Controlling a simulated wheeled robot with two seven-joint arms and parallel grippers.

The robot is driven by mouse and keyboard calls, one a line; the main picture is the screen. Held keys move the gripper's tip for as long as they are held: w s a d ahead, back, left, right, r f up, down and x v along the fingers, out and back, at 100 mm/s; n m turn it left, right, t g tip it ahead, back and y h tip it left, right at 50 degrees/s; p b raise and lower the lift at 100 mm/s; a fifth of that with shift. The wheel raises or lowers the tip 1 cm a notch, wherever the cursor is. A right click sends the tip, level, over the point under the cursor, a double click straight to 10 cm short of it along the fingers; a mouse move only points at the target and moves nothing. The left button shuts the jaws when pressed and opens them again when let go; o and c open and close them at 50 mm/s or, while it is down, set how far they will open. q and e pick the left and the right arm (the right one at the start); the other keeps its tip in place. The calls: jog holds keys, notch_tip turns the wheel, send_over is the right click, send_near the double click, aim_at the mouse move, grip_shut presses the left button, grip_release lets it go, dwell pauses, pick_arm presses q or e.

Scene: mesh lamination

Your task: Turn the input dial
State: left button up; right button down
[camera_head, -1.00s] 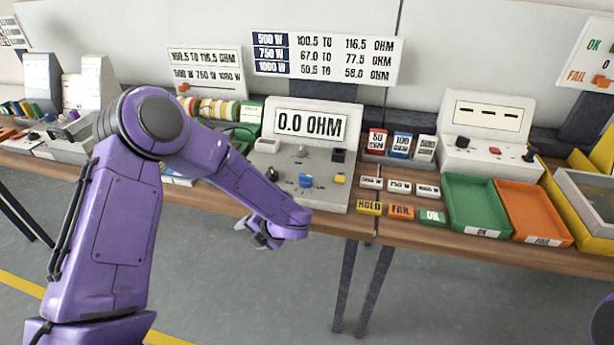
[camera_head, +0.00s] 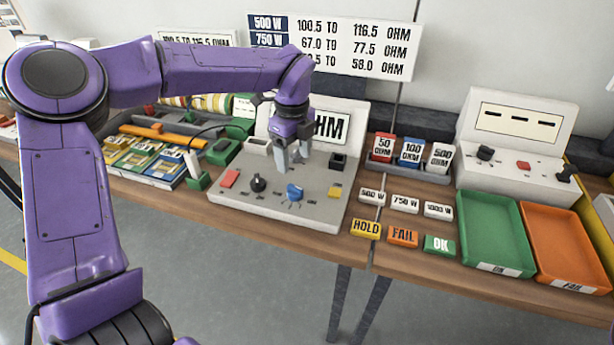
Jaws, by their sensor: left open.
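The ohm meter panel (camera_head: 225,208) stands on the bench, its sloped face toward me. It carries a black knob (camera_head: 258,184) and a blue dial (camera_head: 295,193); I cannot tell which is the input dial. A red button (camera_head: 230,178) and a yellow button (camera_head: 335,191) sit to the sides. My left gripper (camera_head: 294,157) is open and empty, fingers pointing down, above the panel behind the blue dial. It appears apart from both knobs. My left arm and gripper hide part of the display (camera_head: 331,126). My right gripper is out of view.
Red, blue and white ohm blocks (camera_head: 412,151) stand right of the panel. HOLD, FAIL and OK tags (camera_head: 402,236) lie in front. Green (camera_head: 467,232) and orange (camera_head: 530,232) trays are farther right. A second tester (camera_head: 510,165) stands behind them. Colored packs (camera_head: 150,158) lie left.

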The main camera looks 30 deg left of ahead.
aim_at(295, 187)
pick_arm(q)
jog(key=shift+s+f, duration=0.1)
jog(key=shift+f, duration=0.3)
notch_tip(295, 187, down, 9)
jog(key=shift+d+r+p, duration=0.1)
jog(key=shift+d+p, duration=0.05)
jog(key=shift+p, duration=0.7)
jog(key=shift+s, duration=0.2)
jog(key=c, duration=1.1)
